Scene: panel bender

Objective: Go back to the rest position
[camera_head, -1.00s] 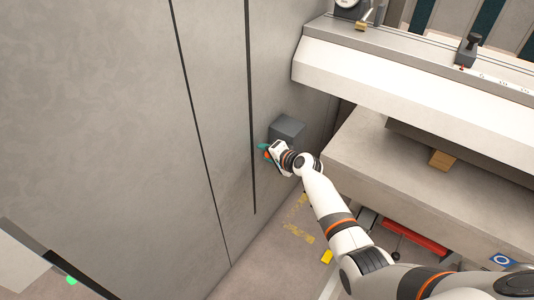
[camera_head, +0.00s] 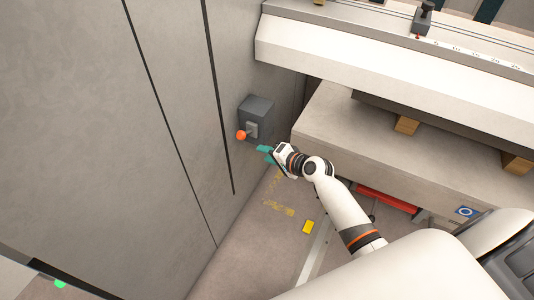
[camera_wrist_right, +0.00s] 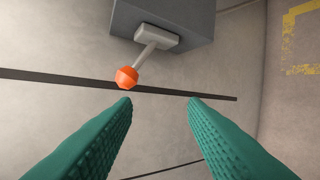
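My right gripper (camera_head: 266,153) is in the head view, just right of and below a lever with an orange knob (camera_head: 241,135). The lever sticks out of a dark grey box (camera_head: 257,112) on the grey wall panel. In the right wrist view, the two green ridged fingers of the right gripper (camera_wrist_right: 160,103) are spread apart with nothing between them. The orange knob (camera_wrist_right: 127,77) is ahead of the fingers, apart from them, below the grey box (camera_wrist_right: 165,18). My left gripper is in neither view.
A large machine with a white beam (camera_head: 350,70) and a grey table (camera_head: 340,130) stands at the right. Wooden blocks (camera_head: 406,125) lie on the table. A red bar (camera_head: 387,199) is under it. A yellow block (camera_head: 308,227) lies on the floor. The grey wall (camera_head: 80,120) fills the left.

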